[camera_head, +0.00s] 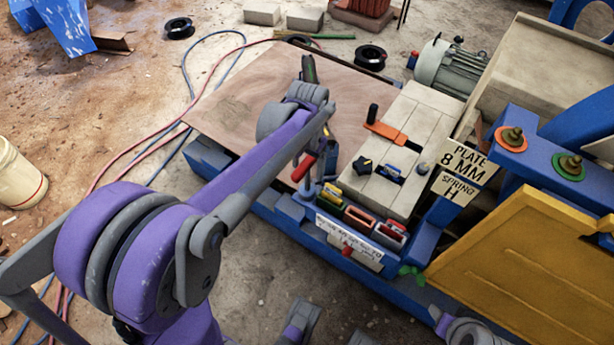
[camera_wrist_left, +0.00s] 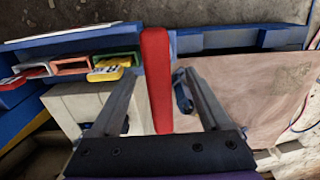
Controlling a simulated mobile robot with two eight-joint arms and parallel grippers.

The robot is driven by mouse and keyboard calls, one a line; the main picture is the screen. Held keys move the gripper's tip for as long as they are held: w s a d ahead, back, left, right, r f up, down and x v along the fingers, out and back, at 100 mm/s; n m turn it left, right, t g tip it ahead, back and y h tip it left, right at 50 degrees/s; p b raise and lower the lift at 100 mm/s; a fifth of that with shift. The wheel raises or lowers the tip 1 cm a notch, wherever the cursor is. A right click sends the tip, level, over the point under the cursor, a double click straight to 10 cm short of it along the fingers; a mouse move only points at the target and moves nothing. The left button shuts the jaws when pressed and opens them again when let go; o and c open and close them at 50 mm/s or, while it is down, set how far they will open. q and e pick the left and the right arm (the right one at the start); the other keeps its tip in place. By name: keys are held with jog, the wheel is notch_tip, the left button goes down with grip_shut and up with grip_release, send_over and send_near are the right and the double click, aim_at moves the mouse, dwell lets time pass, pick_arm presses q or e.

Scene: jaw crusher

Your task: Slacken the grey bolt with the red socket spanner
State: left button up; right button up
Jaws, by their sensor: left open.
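The red socket spanner shows as a red bar (camera_wrist_left: 157,80) between the fingers of my left gripper (camera_wrist_left: 158,76) in the left wrist view. Gaps show on both sides of it, so the gripper is open around or above it; the depth is unclear. In the head view its red part (camera_head: 303,168) shows below my left gripper (camera_head: 311,150), partly hidden by the arm. Two bolts stand on the blue frame at the right, one on a red washer (camera_head: 511,139) and one on a green washer (camera_head: 570,167). Both look brownish; I cannot tell which is the grey bolt.
A blue rack with coloured slots (camera_head: 360,217) stands close to my left gripper. A pale block (camera_head: 428,112) carries an orange-handled tool (camera_head: 386,131). A brown board (camera_head: 235,110) lies behind my arm. A yellow panel (camera_head: 525,265) and a plate sign (camera_head: 466,165) are at the right.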

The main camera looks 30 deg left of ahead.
aim_at(307, 161)
dwell(0.7)
pick_arm(q)
grip_shut()
dwell(0.3)
jog(key=shift+r+p, duration=0.3)
jog(key=shift+p, duration=0.05)
dwell(0.9)
jog(key=shift+r+p, duration=0.55)
jog(key=shift+r, duration=0.4)
jog(key=shift+r+p, duration=0.8)
jog(key=shift+r, duration=0.05)
